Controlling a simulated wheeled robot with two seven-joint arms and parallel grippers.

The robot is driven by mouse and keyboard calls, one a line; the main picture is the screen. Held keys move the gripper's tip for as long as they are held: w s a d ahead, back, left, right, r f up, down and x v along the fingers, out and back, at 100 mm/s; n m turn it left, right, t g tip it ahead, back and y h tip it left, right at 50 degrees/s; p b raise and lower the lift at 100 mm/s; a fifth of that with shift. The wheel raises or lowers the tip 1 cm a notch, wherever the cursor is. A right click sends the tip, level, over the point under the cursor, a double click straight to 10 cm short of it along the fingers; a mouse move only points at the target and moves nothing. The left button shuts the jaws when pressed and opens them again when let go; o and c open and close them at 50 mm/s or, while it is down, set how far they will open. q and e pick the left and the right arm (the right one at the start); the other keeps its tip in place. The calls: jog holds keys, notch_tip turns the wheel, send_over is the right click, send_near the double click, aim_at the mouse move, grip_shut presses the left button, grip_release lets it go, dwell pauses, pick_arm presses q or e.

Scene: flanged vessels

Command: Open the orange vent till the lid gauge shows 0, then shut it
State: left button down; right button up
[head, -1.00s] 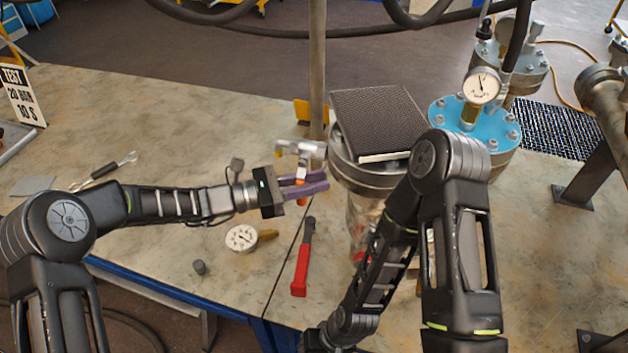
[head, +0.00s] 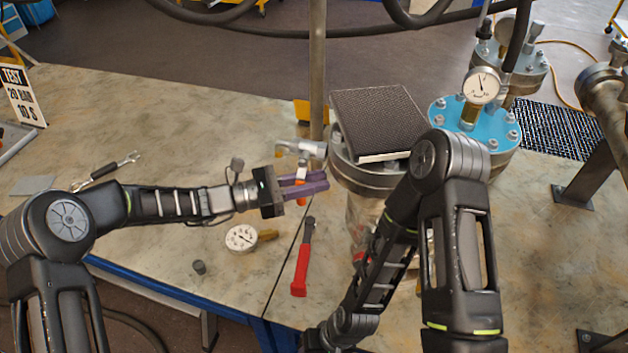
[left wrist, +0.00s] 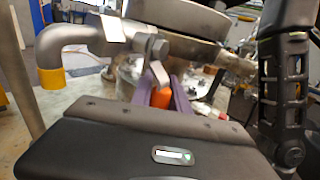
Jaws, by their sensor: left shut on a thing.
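The orange vent handle (head: 301,201) hangs below a metal valve (head: 300,149) on the left side of a flanged vessel (head: 368,181). My left gripper (head: 306,186) is shut on the handle with its purple fingers. In the left wrist view the orange handle (left wrist: 161,97) sits between the fingers, below the valve's pivot nut. A dial gauge (head: 481,86) stands upright on a blue lid (head: 446,113) at the right. Its needle points nearly straight up, but the numbers are too small to read. My right gripper is out of view; only its arm shows.
A dark ribbed pad (head: 380,120) covers the vessel's top. An upright post (head: 317,75) stands behind the valve. The table's left back area is mostly clear.

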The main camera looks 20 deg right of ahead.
pick_arm(q)
jog(key=shift+a, duration=0.1)
jog(key=shift+w+a+f+m+t+y+p, duration=0.15)
jog(key=shift+w+a+m+y+p, duration=0.25)
jog(key=shift+y, duration=0.55)
jog(key=shift+w+a+m+t+y+p, duration=0.2)
jog(key=shift+a+m+y+p, duration=0.3)
jog(key=shift+y, duration=0.5)
jog(key=shift+w+a+f+m+t+y+p, duration=0.15)
jog(key=shift+w+a+m+y+p, duration=0.15)
jog(key=shift+a+m+y, duration=0.45)
jog(key=shift+d, duration=0.3)
jog(key=c, duration=1.3)
grip_release()
jog(key=shift+o, duration=0.2)
jog(key=shift+r, duration=0.1)
jog(key=b+v, duration=0.1)
jog(key=v, duration=0.6)
jog(key=shift+a+r, duration=0.3)
